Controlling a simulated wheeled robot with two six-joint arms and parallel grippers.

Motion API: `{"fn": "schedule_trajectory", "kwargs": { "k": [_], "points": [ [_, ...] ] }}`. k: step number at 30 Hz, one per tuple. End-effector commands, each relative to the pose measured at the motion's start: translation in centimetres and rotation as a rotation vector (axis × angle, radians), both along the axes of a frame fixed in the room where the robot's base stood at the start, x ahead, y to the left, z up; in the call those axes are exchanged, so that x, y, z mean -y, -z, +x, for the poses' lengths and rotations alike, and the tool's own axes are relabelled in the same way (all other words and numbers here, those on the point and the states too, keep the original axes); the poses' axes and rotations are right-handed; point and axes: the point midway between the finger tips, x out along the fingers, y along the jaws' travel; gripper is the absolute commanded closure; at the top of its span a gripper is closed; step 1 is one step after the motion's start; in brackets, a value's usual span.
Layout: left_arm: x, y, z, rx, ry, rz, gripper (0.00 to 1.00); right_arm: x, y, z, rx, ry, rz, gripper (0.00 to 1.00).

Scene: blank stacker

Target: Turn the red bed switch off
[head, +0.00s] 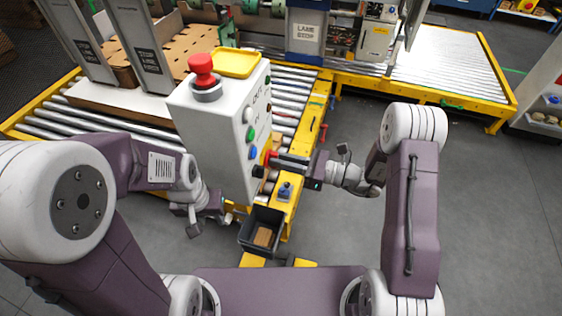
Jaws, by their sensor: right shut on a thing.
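The white control box (215,130) stands in the middle of the head view. A red switch (266,156) sits low on its right-hand face, mostly hidden by gripper fingers. My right gripper (276,162) reaches in from the right and is shut on this switch. The switch's setting cannot be read at this size. My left gripper (228,211) is below the box's front lower edge, apart from the switch. Its fingers are too small and partly covered to tell whether they are open.
A red mushroom button (202,64) and a yellow tray (237,62) are on the box top. Coloured buttons (250,134) line the same face as the switch. A dark bin (261,230) is below. Roller conveyors (290,95) run behind. Floor (480,190) at right is clear.

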Motion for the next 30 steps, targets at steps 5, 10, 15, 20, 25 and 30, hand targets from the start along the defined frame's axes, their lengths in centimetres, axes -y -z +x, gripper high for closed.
{"fn": "schedule_trajectory", "kwargs": {
  "k": [5,10,15,20,25,30],
  "points": [
    [0.0,1.4,0.0,0.0,0.0,0.0,0.64,0.0,0.3,-0.1,0.159,0.0,-0.051,1.0],
    [0.0,2.6,0.0,0.0,0.0,0.0,0.64,-0.1,0.3,-0.2,0.312,0.0,-0.1,1.0],
    [0.0,4.0,0.0,0.0,0.0,0.0,0.64,-0.1,0.4,-0.3,0.464,0.0,-0.15,1.0],
    [0.0,5.4,0.0,0.0,0.0,0.0,0.64,-0.1,0.5,-0.3,0.596,0.001,-0.193,1.0],
    [0.0,6.7,0.0,0.0,0.0,0.0,0.64,-0.1,0.5,-0.4,0.712,0.0,-0.231,1.0],
    [0.0,7.6,0.0,0.0,0.0,0.0,0.64,-0.1,0.4,-0.4,0.799,0.0,-0.26,1.0]
  ]
}}
